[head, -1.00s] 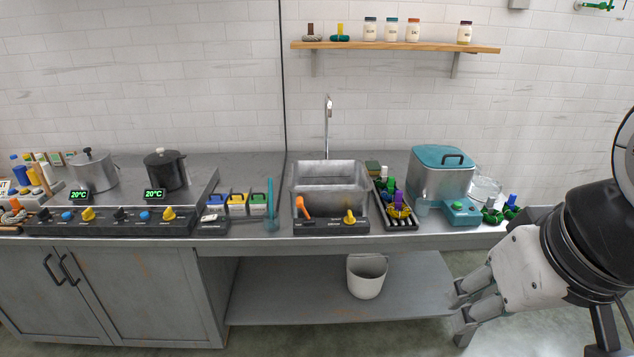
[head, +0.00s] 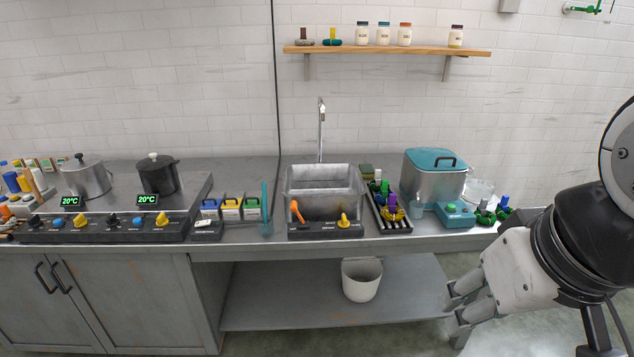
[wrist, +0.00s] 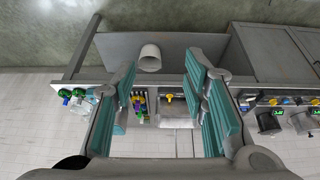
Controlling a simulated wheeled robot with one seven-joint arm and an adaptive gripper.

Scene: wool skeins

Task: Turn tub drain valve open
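A grey metal tub (head: 321,207) is set in the counter under a tall tap. A black panel on its front carries an orange lever (head: 296,211) at left and a yellow knob (head: 344,220) at right. The panel's labels are too small to read, so I cannot tell which is the drain valve. My gripper (head: 463,312) hangs at the lower right, in front of the counter and well apart from the tub. In the wrist view my gripper (wrist: 160,82) has its teal-padded fingers wide apart with nothing between them. The yellow knob (wrist: 169,98) shows between them, farther off.
A rack of coloured bobbins (head: 389,212) stands right of the tub, then a teal-lidded vat (head: 434,180). Coloured boxes (head: 231,209) and a stove with two pots (head: 157,176) are at left. A white bucket (head: 361,282) sits on the lower shelf. Floor before the counter looks clear.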

